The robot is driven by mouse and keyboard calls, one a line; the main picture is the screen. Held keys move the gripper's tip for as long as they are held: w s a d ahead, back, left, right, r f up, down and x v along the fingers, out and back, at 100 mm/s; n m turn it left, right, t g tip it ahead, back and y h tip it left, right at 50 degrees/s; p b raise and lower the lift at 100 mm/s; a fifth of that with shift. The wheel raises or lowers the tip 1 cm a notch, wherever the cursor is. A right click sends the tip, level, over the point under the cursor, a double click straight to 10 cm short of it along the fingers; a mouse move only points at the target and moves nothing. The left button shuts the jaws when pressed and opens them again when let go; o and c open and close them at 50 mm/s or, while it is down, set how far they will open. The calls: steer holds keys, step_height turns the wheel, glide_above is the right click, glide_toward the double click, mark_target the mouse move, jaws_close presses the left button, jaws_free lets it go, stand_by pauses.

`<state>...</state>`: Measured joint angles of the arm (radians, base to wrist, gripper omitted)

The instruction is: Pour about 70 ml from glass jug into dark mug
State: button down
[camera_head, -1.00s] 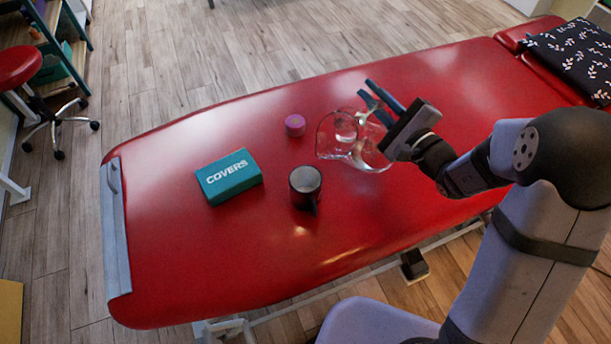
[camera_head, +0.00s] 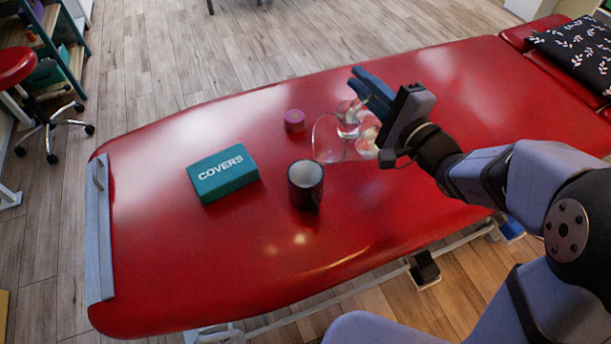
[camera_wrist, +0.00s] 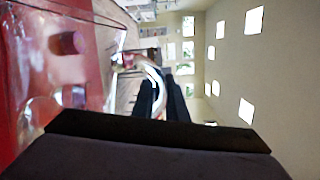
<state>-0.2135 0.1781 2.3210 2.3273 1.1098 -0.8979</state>
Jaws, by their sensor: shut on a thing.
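The clear glass jug (camera_head: 328,138) is over the red couch, to the right of and behind the dark mug. My gripper (camera_head: 368,92) is shut on the jug at its right side; a curved glass piece, likely its handle, shows between the fingers (camera_wrist: 160,98) in the wrist view. Whether the jug touches the couch, its exact tilt and its liquid level are hard to tell. The dark mug (camera_head: 305,196) stands upright on the couch, with its handle toward the near side. Its inside looks pale grey; I cannot tell what it holds.
A teal COVERS box (camera_head: 223,186) lies left of the mug. A small purple roll (camera_head: 294,121) sits behind the mug, left of the jug; it also shows in the wrist view (camera_wrist: 67,42). The red couch (camera_head: 200,270) is clear toward its near left end.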

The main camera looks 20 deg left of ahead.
steer(key=shift+s+a+r+n+b, duration=0.4)
steer(key=shift+s+r+n+b, duration=0.1)
steer(key=shift+r+n+b, duration=0.15)
steer(key=s+a+b, duration=0.1)
steer(key=s+a+r+n+b, duration=0.1)
steer(key=b, duration=0.1)
steer(key=shift+s+r+n, duration=0.15)
steer(key=shift+s+n, duration=0.1)
steer(key=shift+s, duration=0.05)
steer(key=shift+s+a+r, duration=0.1)
steer(key=shift+s+r, duration=0.05)
steer(key=shift+r, duration=0.05)
steer(key=shift+s+a+r+n+b, duration=0.35)
steer(key=shift+s+n+b, duration=0.15)
steer(key=shift+b, duration=0.4)
steer(key=shift+s+a+r+n+b, duration=0.3)
steer(key=shift+s+n+b, duration=0.15)
steer(key=shift+b, duration=0.45)
steer(key=shift+w+d, duration=0.25)
steer(key=shift+w, duration=0.05)
stand_by(4.4)
